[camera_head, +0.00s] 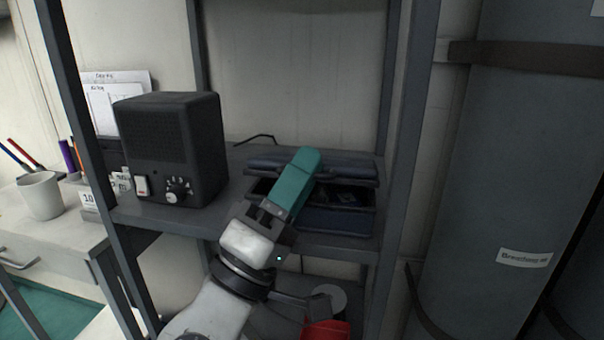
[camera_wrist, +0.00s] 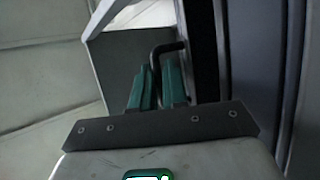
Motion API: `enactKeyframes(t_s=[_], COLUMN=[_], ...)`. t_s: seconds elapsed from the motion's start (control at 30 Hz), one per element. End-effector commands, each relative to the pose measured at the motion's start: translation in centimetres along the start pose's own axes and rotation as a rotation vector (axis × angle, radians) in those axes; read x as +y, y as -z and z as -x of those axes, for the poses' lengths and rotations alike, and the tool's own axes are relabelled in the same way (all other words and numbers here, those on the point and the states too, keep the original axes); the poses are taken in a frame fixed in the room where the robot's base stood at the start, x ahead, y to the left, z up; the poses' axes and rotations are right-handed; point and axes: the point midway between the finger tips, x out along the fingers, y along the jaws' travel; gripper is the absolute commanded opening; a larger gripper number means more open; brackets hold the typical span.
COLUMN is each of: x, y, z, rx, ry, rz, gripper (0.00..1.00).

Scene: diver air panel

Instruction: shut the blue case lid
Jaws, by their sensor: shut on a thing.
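The blue case (camera_head: 335,221) stands on the grey shelf with its dark inside and some contents showing at the right. Its blue lid (camera_head: 345,167) is raised and tilted back above the body, so the case is open. My gripper (camera_head: 305,160) reaches across the front of the case to the lid, and its teal fingers hide the case's left middle. In the wrist view, my gripper (camera_wrist: 159,78) is shut on a dark bent bar (camera_wrist: 166,47) between its fingers. The bar looks like a handle of the lid, but its join is hidden.
A black speaker box (camera_head: 170,148) with a knob and switch stands left of the case. Grey rack posts (camera_head: 405,150) flank the shelf. A large grey cylinder (camera_head: 500,180) stands at the right. A white mug (camera_head: 41,196) is at the far left, and a red object (camera_head: 326,330) is below the shelf.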

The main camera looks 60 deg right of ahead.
Motion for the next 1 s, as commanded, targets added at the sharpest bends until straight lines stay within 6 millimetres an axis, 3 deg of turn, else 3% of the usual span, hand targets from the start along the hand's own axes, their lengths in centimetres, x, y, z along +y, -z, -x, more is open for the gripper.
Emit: enactKeyframes(t_s=[0.27,0.3,0.33,0.63,0.77,1.0], x=[-0.1,-0.1,-0.1,-0.1,-0.1,-0.1], y=[0.0,0.0,0.0,0.0,0.1,0.1], z=[0.0,0.0,0.0,0.3,1.6,6.2], rx=[-0.001,-0.001,-0.001,0.001,0.003,0.004], ry=[0.001,0.001,0.001,0.001,0.001,0.001], rz=[0.001,0.001,0.001,0.000,0.001,0.001], gripper=[0.00,0.17,0.20,0.20,0.20,0.20])
